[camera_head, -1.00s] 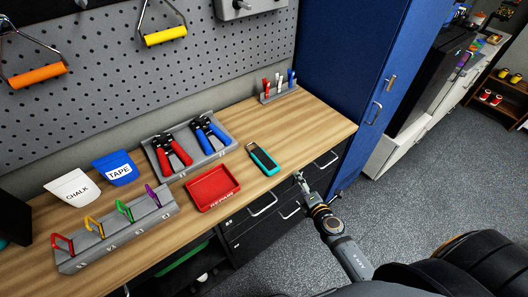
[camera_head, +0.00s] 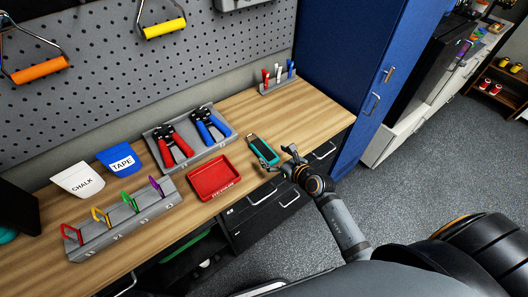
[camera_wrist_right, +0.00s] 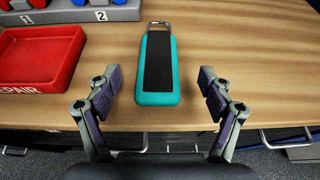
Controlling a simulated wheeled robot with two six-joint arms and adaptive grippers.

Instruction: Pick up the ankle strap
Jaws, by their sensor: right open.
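The ankle strap (camera_head: 263,150) is a teal and black padded piece with a metal ring at its far end. It lies flat on the wooden workbench (camera_head: 318,110), near the front edge. It also shows in the right wrist view (camera_wrist_right: 159,66), centred ahead of the jaws. My right gripper (camera_head: 281,161) is at the bench's front edge, just short of the strap's near end. In the right wrist view its two fingers (camera_wrist_right: 160,90) are spread wide, one on each side of the strap's near end, with nothing between the pads touching it. My left gripper is not in view.
A red tray (camera_head: 213,178) lies just left of the strap. Behind it, a grey holder (camera_head: 151,139) carries red and blue hand grips. A grey slotted rack (camera_head: 128,225) with coloured clips is at front left. The bench right of the strap is clear up to the blue cabinet (camera_head: 345,70).

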